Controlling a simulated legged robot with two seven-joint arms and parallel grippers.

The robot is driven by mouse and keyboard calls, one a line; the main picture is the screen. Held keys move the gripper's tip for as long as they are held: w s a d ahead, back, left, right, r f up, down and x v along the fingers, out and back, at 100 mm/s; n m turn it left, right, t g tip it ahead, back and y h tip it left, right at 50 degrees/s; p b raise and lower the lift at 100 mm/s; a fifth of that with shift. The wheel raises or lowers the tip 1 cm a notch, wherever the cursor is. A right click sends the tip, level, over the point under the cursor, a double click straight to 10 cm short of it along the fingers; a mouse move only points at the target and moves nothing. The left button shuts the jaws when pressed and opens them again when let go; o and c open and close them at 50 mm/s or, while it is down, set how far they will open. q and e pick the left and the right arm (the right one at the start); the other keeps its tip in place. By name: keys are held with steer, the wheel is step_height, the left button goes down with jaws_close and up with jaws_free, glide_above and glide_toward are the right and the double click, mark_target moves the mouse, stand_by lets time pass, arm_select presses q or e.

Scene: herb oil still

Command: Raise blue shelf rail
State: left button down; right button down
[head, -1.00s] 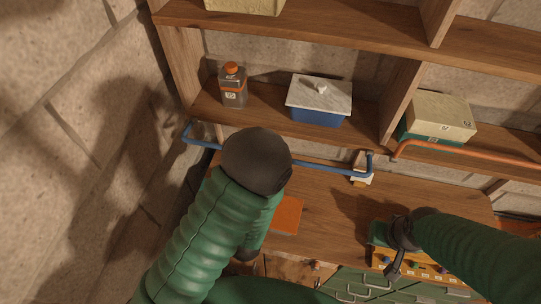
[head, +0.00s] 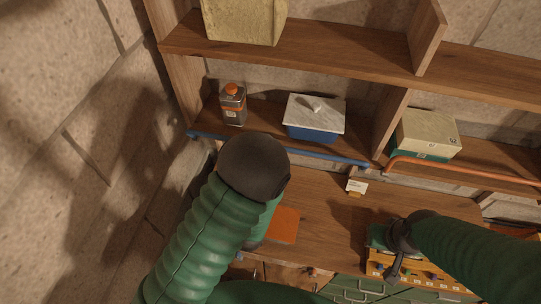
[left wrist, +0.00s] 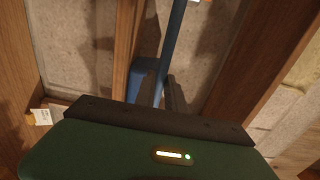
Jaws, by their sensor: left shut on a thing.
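The blue shelf rail (head: 325,155) runs along the front edge of the lower shelf (head: 268,122), in front of the bottle and the blue box. My left arm's dark wrist covers part of the rail and hides the left fingers in the head view. In the left wrist view the rail (left wrist: 173,45) runs down to the left gripper (left wrist: 172,98), which is shut on it. My right gripper (head: 394,268) is over the yellow-orange box at lower right; its jaw opening cannot be made out.
A bottle with an orange cap (head: 232,104) and a blue box with a pale lid (head: 313,130) stand on the lower shelf. An orange rail (head: 460,172) is at the right.

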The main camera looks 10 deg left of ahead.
arm_select(q)
steer(key=shift+w+r, duration=0.7)
steer(key=shift+w, duration=0.35)
steer(key=shift+w+r+p, duration=0.3)
steer(key=shift+w+p, duration=0.15)
steer(key=shift+w, duration=0.4)
steer(key=c, duration=1.8)
jaws_free()
steer(key=shift+w+r, duration=0.5)
steer(key=shift+w, duration=0.25)
steer(key=o, duration=0.6)
steer(key=shift+w+f, duration=0.2)
steer(key=shift+w, duration=0.05)
steer(key=shift+o, duration=0.2)
steer(key=s, duration=0.9)
steer(key=shift+f+p, duration=0.25)
steer(key=shift+p, duration=0.05)
arm_select(e)
steer(key=shift+v, duration=1.1)
